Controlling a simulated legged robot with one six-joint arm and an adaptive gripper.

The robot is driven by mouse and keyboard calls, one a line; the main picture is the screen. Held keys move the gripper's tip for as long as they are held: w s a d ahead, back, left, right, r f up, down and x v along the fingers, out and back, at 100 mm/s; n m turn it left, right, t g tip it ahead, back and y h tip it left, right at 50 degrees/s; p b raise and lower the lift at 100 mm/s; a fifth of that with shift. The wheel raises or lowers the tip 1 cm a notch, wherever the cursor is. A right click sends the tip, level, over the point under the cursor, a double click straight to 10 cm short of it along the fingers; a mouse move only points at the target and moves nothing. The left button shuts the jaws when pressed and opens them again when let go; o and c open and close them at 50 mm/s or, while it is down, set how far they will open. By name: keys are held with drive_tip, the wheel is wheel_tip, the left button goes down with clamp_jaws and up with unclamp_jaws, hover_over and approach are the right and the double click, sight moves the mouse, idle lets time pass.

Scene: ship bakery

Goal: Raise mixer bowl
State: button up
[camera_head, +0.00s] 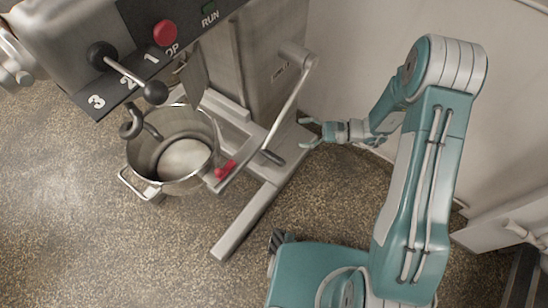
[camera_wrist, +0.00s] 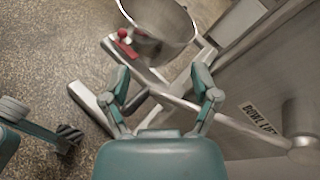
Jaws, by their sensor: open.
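The steel mixer bowl (camera_head: 160,178) sits low in its cradle under the mixer head, with a dark hook reaching into it. The bowl-lift lever (camera_head: 290,105) is a grey bar angling down from a hub on the column to a dark grip (camera_head: 272,157). In the wrist view the lever (camera_wrist: 235,124) runs from the hub at right, beyond my fingers, and its dark grip (camera_wrist: 136,103) appears near the left finger. My gripper (camera_head: 304,133) is open and empty, right of the lever; its fingers also show in the wrist view (camera_wrist: 163,75).
A red clamp (camera_head: 225,170) is beside the bowl. The mixer head has a red stop button (camera_head: 165,33) and a speed lever (camera_head: 128,74). The mixer's base leg (camera_head: 245,220) extends across the floor. A pale wall (camera_head: 350,50) stands close behind my arm. Floor at left is clear.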

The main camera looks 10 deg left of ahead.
wheel_tip(320, 180, down, 13)
drive_tip(key=m+t+y, duration=0.2)
drive_tip(key=m+t, duration=0.3)
drive_tip(key=m, duration=0.1)
drive_tip(key=m+t+h, duration=0.1)
drive_tip(key=m+t, duration=0.3)
approach(274, 158)
drive_tip(key=f, duration=0.2)
drive_tip(key=shift+w+d+r, duration=0.1)
drive_tip(key=shift+w+d, duration=0.05)
drive_tip(key=shift+w, duration=0.05)
drive_tip(key=x, duration=1)
drive_tip(key=shift+w+a+r, duration=0.1)
drive_tip(key=shift+a, duration=0.1)
clamp_jaws()
